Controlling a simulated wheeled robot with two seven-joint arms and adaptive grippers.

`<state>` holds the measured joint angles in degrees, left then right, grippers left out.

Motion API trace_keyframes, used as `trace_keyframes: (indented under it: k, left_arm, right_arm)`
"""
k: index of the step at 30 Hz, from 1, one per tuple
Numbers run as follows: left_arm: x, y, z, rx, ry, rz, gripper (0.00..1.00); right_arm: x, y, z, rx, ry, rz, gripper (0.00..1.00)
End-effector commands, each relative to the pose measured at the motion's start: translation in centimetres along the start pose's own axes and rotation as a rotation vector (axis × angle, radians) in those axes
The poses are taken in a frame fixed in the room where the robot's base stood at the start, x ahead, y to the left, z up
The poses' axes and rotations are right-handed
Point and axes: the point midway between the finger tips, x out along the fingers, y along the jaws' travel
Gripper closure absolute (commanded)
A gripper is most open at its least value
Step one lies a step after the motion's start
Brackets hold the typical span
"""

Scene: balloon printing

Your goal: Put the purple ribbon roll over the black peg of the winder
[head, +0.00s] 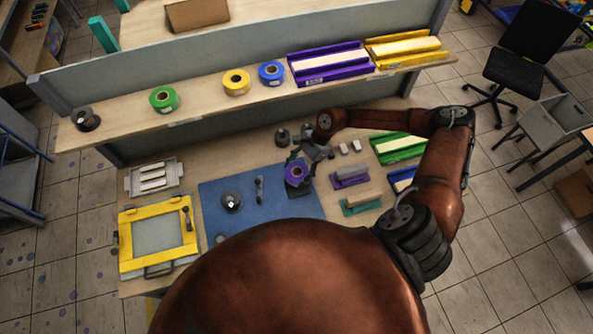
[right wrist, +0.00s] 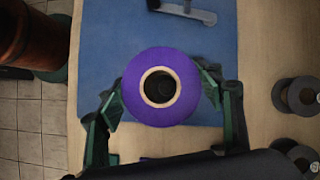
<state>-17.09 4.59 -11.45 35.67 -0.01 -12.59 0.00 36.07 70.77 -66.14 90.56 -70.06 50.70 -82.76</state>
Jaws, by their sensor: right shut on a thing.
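The purple ribbon roll (head: 296,170) is held in my right gripper (head: 304,164) over the right part of the blue mat. In the right wrist view the roll (right wrist: 134,87) faces the camera, and green-black fingers of the right gripper (right wrist: 163,95) press on its two sides. Its cardboard core is open, with darkness inside; I cannot tell what lies below it. A dark round device with a short upright middle (head: 232,202), which looks like the winder, stands on the mat to the left of the roll. They are apart. My left gripper is not in view.
The blue mat (head: 270,207) also bears a small grey tool (head: 259,188). A yellow frame (head: 128,262) lies at left. Dark spools (right wrist: 296,95) stand beside the mat. Purple (head: 350,178) and green (head: 362,205) blocks are to the right. The shelf (head: 205,100) holds other rolls.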

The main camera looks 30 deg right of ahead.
Motion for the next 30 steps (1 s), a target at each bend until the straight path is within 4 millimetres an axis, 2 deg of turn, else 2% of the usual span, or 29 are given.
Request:
trace_keyframes:
  k: [23,30]
  left_arm:
    - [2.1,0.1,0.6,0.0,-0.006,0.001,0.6]
    - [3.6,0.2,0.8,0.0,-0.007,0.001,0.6]
  right_arm:
    - [4.0,0.0,-2.2,0.0,-0.001,-0.001,0.65]
    - [5.3,0.0,-3.0,0.0,-0.001,0.0,0.65]
